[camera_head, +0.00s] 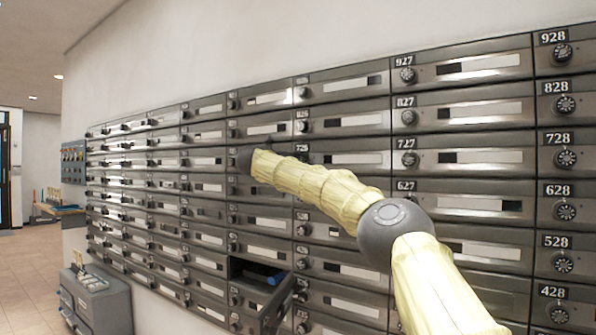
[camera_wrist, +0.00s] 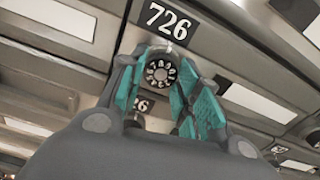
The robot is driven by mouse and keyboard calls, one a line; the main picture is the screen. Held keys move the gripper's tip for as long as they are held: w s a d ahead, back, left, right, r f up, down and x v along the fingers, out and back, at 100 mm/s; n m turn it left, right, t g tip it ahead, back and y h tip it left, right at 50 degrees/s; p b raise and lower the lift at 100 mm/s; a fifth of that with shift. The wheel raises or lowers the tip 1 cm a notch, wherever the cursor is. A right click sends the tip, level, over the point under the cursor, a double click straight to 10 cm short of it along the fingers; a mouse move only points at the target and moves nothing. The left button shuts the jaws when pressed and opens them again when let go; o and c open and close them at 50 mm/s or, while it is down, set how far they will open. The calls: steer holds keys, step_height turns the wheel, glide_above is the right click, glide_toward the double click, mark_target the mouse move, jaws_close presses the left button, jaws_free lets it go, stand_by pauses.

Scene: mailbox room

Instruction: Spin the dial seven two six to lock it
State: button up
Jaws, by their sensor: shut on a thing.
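The black dial (camera_wrist: 161,73) with white numerals sits just under the black "726" label (camera_wrist: 166,20) in the wrist view. My gripper (camera_wrist: 160,84) has its teal-padded fingers on either side of this dial and is shut on it. The dial's lower edge is partly hidden by the gripper.
A wall of grey mailboxes surrounds the dial, each with a numbered label and a dial, such as 727 (camera_head: 409,159). One mailbox drawer (camera_head: 272,298) lower down stands open with a blue item in it. A grey cabinet (camera_head: 95,303) stands at the lower left.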

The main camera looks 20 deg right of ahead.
steer(key=shift+w+f+m+b, duration=0.1)
steer(key=shift+m+b, duration=0.95)
steer(key=shift+m, duration=0.85)
steer(key=o, duration=1)
steer(key=shift+o, duration=0.2)
steer(key=shift+a, duration=0.1)
steer(key=v, duration=1.1)
steer(key=shift+s+a, duration=0.25)
steer(key=shift+s, duration=0.1)
